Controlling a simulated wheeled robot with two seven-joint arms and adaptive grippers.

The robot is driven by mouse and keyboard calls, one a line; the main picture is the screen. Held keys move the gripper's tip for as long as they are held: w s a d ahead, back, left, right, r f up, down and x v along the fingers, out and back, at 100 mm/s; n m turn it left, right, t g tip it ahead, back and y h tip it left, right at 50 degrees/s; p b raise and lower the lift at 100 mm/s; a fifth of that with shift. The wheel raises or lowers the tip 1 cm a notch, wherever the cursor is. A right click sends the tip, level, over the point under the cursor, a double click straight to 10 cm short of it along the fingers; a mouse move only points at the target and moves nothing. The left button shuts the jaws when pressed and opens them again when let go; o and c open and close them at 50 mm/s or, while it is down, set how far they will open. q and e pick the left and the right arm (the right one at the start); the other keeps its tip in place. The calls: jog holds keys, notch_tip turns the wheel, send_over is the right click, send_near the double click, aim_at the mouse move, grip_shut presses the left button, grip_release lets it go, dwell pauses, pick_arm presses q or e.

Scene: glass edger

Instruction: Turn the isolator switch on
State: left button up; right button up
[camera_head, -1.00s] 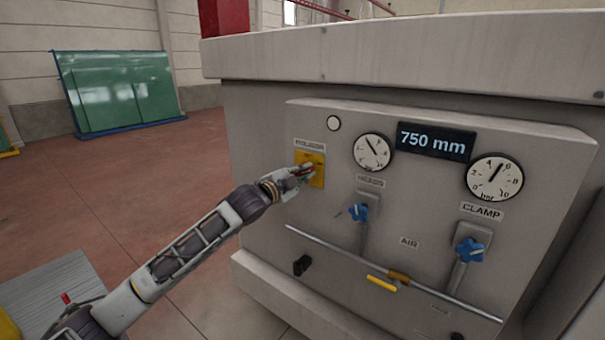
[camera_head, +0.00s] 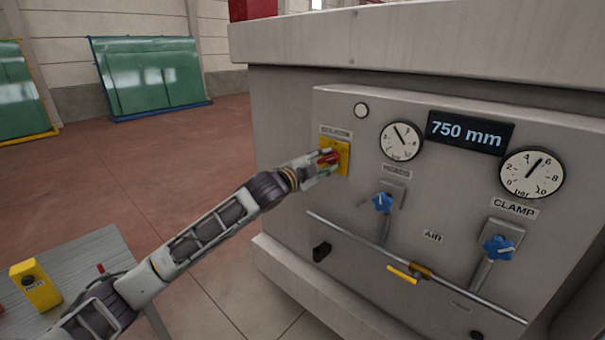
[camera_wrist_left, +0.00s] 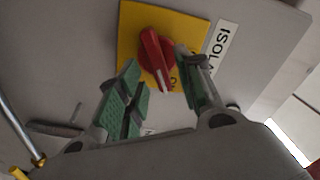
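The isolator switch is a red rotary handle (camera_wrist_left: 153,58) on a yellow plate (camera_wrist_left: 128,28), under a label reading ISOLATOR (camera_head: 336,132). In the head view the red handle (camera_head: 328,157) and yellow plate (camera_head: 343,165) sit at the left of the machine panel, partly hidden by my left gripper (camera_head: 322,163). In the left wrist view my left gripper (camera_wrist_left: 160,98) is open, its green-padded fingers apart, with the lower end of the red handle between and just beyond the tips. I cannot tell whether either finger touches it. My right gripper is not in view.
The panel (camera_head: 440,200) also carries two gauges, a 750 mm display (camera_head: 466,132), blue knobs (camera_head: 383,202) and (camera_head: 499,248), and a long rail (camera_head: 370,247) with a yellow lever (camera_head: 402,274). A grey table (camera_head: 85,265) with a yellow box (camera_head: 36,285) stands at lower left.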

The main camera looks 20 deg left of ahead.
pick_arm(q)
jog(key=v, duration=1)
dwell(0.6)
jog(key=shift+s, duration=0.1)
dwell(0.5)
